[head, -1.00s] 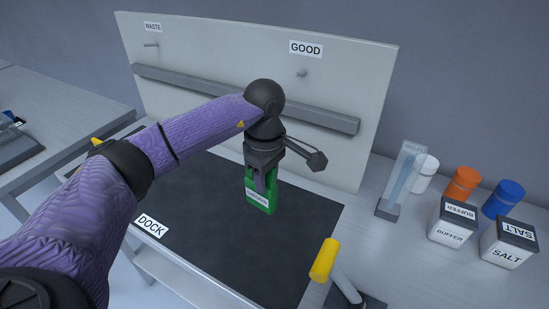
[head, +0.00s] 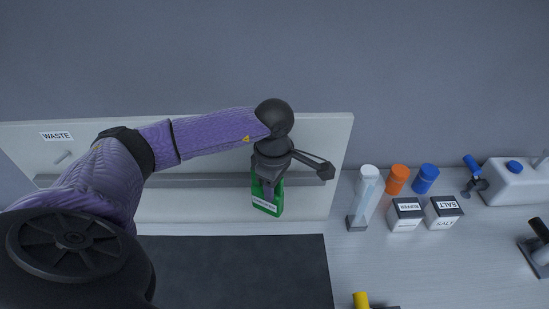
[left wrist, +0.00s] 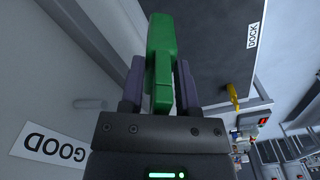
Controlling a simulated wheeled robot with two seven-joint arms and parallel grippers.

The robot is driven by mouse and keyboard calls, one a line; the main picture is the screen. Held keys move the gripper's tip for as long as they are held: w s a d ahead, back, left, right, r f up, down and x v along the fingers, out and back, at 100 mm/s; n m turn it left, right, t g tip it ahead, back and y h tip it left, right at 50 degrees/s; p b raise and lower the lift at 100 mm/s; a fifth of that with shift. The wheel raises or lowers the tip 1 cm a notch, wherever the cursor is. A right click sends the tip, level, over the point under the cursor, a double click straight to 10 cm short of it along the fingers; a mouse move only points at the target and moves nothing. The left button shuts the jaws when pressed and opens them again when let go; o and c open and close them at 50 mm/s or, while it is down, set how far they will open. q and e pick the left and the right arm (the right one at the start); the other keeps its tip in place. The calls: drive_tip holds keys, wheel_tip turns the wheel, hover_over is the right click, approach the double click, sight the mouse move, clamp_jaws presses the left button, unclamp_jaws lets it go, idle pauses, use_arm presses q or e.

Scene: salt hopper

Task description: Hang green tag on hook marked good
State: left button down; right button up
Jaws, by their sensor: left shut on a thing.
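The green tag (head: 266,206) has a white label and hangs down from my left gripper (head: 268,185) in the head view. My left gripper is shut on the tag and holds it in front of the pale board (head: 315,130). In the left wrist view the tag (left wrist: 161,60) stands between the two fingers. The GOOD label (left wrist: 54,147) is at the lower left of that view, with a blurred peg (left wrist: 90,104), likely its hook, near it. In the head view my arm and gripper hide the GOOD label and hook. My right gripper is not in view.
The WASTE label (head: 57,136) and its hook (head: 63,157) are at the board's left. A grey rail (head: 215,181) crosses the board. Buffer (head: 405,215) and salt (head: 443,212) containers and coloured bottles stand right. The dark mat (head: 240,270) is mostly clear.

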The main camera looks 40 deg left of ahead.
use_arm(q)
drive_tip(key=shift+w+a+f+b, duration=0.2)
drive_tip(key=shift+w+a+b, duration=0.15)
drive_tip(key=shift+w, duration=0.25)
drive_tip(key=w+a+b, duration=0.4)
drive_tip(key=w+b, duration=0.1)
drive_tip(key=shift+a+f, duration=0.2)
drive_tip(key=shift+f, duration=0.25)
drive_tip(key=shift+c, duration=0.7)
unclamp_jaws()
drive_tip(key=shift+a, duration=0.1)
wheel_tip(320, 180, up, 10)
